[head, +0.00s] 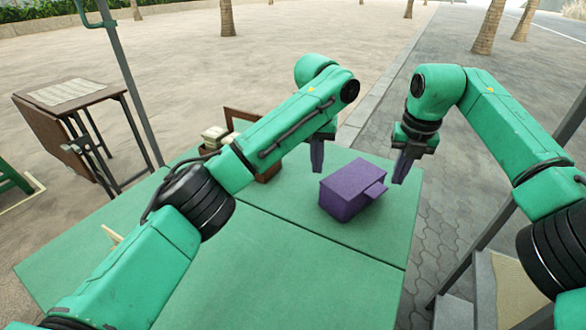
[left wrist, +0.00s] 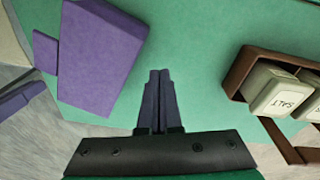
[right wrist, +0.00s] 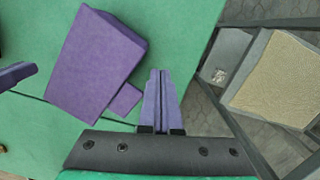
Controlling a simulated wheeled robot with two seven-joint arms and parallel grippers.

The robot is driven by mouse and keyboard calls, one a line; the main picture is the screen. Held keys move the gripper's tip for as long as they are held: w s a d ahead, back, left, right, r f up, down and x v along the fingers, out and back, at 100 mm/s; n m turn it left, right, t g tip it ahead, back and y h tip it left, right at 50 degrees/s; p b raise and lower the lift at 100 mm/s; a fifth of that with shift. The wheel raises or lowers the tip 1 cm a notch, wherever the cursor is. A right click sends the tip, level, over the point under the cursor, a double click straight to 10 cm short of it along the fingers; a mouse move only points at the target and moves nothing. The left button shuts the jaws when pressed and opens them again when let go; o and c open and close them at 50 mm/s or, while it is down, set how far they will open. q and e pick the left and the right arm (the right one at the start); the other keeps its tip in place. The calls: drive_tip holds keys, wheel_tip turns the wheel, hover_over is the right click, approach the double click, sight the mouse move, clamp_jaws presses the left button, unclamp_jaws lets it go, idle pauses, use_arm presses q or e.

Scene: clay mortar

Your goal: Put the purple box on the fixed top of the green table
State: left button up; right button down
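The purple box (head: 345,195) stands on the green table (head: 290,265), on the part beyond a seam that crosses the tabletop. A small purple tab juts from its right side. The box also shows in the left wrist view (left wrist: 100,58) and the right wrist view (right wrist: 92,65). My left gripper (head: 317,168) is above the table at the box's far left, apart from it. My right gripper (head: 401,180) is to the right of the box near the tab. In the wrist views, both grippers have their fingers together with nothing between them. The frames do not show which table part is fixed.
A brown wooden caddy (left wrist: 240,72) with pale containers, one marked SALT (left wrist: 280,92), stands on the table near my left gripper. A brown folding table (head: 72,92) and a grey-green pole (head: 128,85) are at the left. The near tabletop is mostly clear.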

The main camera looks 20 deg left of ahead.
use_arm(q)
drive_tip(key=o, duration=0.4)
drive_tip(key=shift+w+a, duration=0.1)
drive_tip(key=shift+a, duration=0.2)
drive_tip(key=shift+c, duration=0.2)
use_arm(e)
drive_tip(key=shift+w+d, duration=0.15)
drive_tip(key=shift+d, duration=0.2)
drive_tip(key=c, duration=1.1)
unclamp_jaws()
use_arm(q)
wheel_tip(320, 180, up, 12)
drive_tip(key=s, duration=0.1)
drive_tip(key=shift+a, duration=0.35)
use_arm(e)
drive_tip(key=r, duration=0.4)
drive_tip(key=s+r, duration=0.1)
drive_tip(key=r, duration=0.7)
drive_tip(key=shift+s+d, duration=0.15)
drive_tip(key=shift+s, duration=0.1)
use_arm(q)
drive_tip(key=shift+s+f, duration=0.1)
